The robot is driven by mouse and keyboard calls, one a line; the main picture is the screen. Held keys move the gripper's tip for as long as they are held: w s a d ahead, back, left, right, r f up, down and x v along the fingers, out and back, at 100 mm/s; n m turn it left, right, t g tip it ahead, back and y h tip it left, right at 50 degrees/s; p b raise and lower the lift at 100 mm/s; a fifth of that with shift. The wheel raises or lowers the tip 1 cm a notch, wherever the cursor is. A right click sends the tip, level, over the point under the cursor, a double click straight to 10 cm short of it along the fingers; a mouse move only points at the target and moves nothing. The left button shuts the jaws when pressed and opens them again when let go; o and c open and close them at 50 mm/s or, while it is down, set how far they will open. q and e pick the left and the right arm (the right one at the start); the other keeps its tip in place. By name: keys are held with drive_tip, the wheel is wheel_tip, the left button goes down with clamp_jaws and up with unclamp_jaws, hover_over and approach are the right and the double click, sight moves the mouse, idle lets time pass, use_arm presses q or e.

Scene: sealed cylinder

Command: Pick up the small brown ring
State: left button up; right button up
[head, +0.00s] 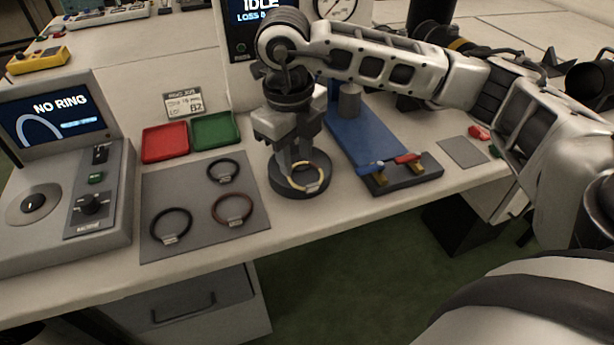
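The small brown ring (232,209) lies flat on the grey mat (205,243), with a small pale tag at its lower edge. Two black rings share the mat: one above it (223,170) and one to its lower left (171,224). A yellowish ring (308,187) with a tag rests on a round dark stand (283,187) right of the mat. My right gripper (293,163) points down over that stand, to the right of and apart from the brown ring. Its fingers look close together; their gap and anything between them are unclear. My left gripper is out of view.
A red tray (165,142) and a green tray (214,131) stand behind the mat. A console (62,175) reading "NO RING" is at the left. A blue fixture (362,135) with red and blue handles is at the right. The table's front edge runs below the mat.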

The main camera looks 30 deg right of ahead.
sight(297, 185)
drive_tip(key=shift+f+p, duration=0.3)
drive_tip(key=shift+f, duration=2.45)
clamp_jaws()
